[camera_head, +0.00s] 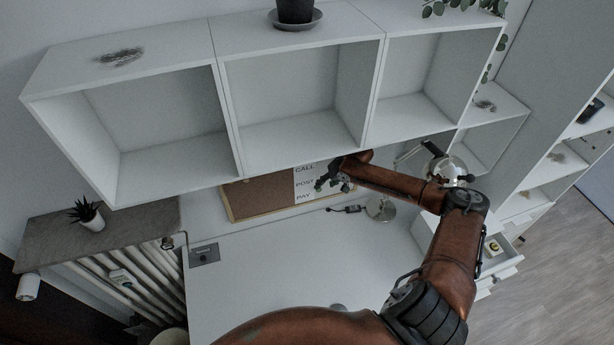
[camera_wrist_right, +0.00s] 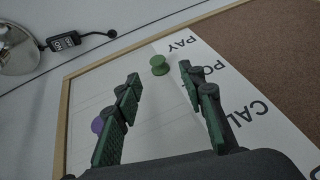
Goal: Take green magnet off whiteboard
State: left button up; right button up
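The green magnet (camera_wrist_right: 159,65) is on the white part of the board, near the word PAY in the right wrist view. My right gripper (camera_wrist_right: 160,75) is open, and the magnet shows between its two fingertips, a little beyond them. I cannot tell the exact gap. The whiteboard (camera_wrist_right: 88,92) is framed in light wood and has a brown cork part. In the head view my right gripper (camera_head: 333,180) is in front of the board's right end and hides much of the white part (camera_head: 303,187). My left gripper is not in view.
A purple magnet (camera_wrist_right: 97,125) is beside one finger. The cork part (camera_head: 260,195) is left of the white part in the head view. White shelves (camera_head: 295,135) hang just above my right gripper. A lamp base (camera_head: 380,208) stands on the desk (camera_head: 290,265), which is otherwise mostly clear.

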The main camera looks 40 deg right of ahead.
aim_at(320, 189)
jog(key=x, duration=0.3)
jog(key=p+x, duration=0.1)
jog(key=x, duration=0.3)
jog(key=shift+d+f, duration=0.2)
jog(key=shift+f, duration=0.05)
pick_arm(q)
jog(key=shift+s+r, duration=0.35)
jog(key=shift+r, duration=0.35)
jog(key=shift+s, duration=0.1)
pick_arm(e)
jog(key=c, duration=0.7)
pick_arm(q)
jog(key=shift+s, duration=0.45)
pick_arm(e)
jog(key=shift+c, duration=1)
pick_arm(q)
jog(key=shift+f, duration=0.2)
pick_arm(e)
jog(key=shift+r, duration=0.1)
